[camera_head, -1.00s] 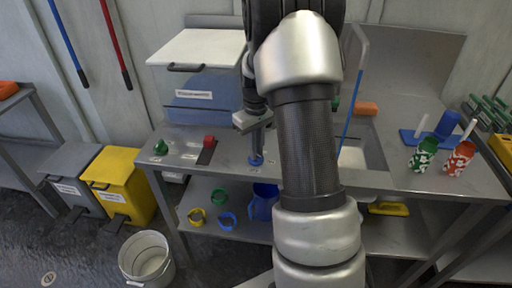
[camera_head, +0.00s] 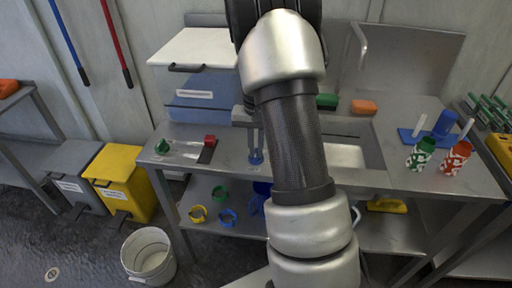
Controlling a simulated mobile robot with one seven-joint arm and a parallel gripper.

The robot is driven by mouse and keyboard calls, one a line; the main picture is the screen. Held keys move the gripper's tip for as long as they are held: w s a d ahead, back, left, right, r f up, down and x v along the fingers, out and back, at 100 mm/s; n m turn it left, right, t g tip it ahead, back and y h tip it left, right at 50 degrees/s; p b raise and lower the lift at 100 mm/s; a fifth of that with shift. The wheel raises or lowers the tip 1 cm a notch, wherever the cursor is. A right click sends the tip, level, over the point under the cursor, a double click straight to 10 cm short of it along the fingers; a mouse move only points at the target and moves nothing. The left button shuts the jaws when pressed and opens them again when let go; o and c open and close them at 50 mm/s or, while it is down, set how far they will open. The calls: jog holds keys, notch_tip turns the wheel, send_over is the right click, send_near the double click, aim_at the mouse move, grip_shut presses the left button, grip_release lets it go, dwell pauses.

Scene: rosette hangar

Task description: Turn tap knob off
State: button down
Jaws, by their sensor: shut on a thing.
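My gripper (camera_head: 255,142) points down at the counter, left of my arm. It is shut on the small blue tap knob (camera_head: 256,158), which stands on the metal counter. My arm hides part of the counter right beside it. The pale tap spout (camera_head: 361,38) rises behind the sink (camera_head: 347,156), right of my arm. No blue stream shows below the spout now.
A green piece (camera_head: 162,146) and a red piece (camera_head: 210,141) lie at the counter's left. Green (camera_head: 420,155) and red (camera_head: 457,157) patterned containers stand at the right. A white bucket (camera_head: 148,254) stands on the floor.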

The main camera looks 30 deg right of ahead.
jog(key=shift+m, duration=0.3)
jog(key=c, duration=1.8)
grip_release()
notch_tip(320, 180, up, 17)
jog(key=p, duration=0.1)
jog(key=shift+r+p, duration=0.2)
jog(key=shift+p, duration=0.2)
